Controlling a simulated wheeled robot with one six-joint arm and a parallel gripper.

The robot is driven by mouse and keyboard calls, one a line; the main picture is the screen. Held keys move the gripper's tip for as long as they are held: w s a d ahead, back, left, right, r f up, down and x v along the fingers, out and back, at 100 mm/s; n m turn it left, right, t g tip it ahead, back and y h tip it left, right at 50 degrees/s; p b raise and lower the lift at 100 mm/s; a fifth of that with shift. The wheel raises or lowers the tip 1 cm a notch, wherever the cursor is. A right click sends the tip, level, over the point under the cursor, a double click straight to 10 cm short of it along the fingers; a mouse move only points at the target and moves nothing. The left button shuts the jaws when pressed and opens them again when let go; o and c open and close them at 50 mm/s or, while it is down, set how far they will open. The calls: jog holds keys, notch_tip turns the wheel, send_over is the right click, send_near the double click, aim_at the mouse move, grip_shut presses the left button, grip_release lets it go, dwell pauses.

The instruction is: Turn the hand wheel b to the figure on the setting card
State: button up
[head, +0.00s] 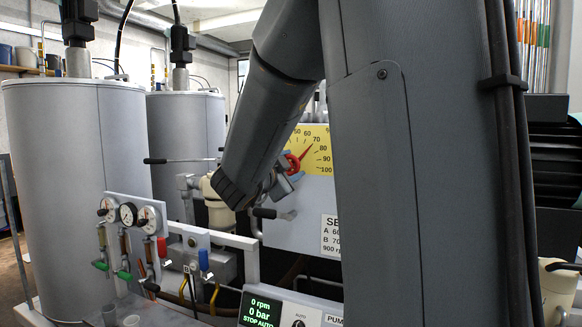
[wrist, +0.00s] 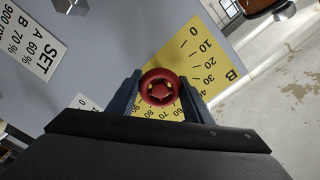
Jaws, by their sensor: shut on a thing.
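Hand wheel b is red and sits at the centre of a yellow dial (head: 312,160). The wheel (wrist: 160,88) is between the two fingers of my gripper (wrist: 160,95) in the wrist view, where the dial carries the letter B. My gripper is shut on the wheel's rim. In the head view the red pointer (head: 306,152) points up and right, at about 70. The setting card (head: 331,236) is partly hidden by my arm there. In the wrist view the card (wrist: 36,45) reads A 60 %, B 70 %, 900 rpm.
My arm covers much of the panel in the head view. Two grey drums (head: 80,150) stand at the left. Gauges (head: 128,214) and coloured valve handles are in front of them. A black display (head: 262,311) reads 0 rpm, 0 bar, STOP AUTO.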

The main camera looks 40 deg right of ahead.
jog(key=o, duration=1.1)
jog(key=shift+c, duration=0.2)
jog(key=b+v, duration=0.1)
jog(key=v, duration=0.6)
jog(key=shift+s+a+b, duration=0.2)
jog(key=shift+a+b, duration=0.1)
jog(key=shift+a, duration=0.05)
jog(key=shift+w, duration=0.1)
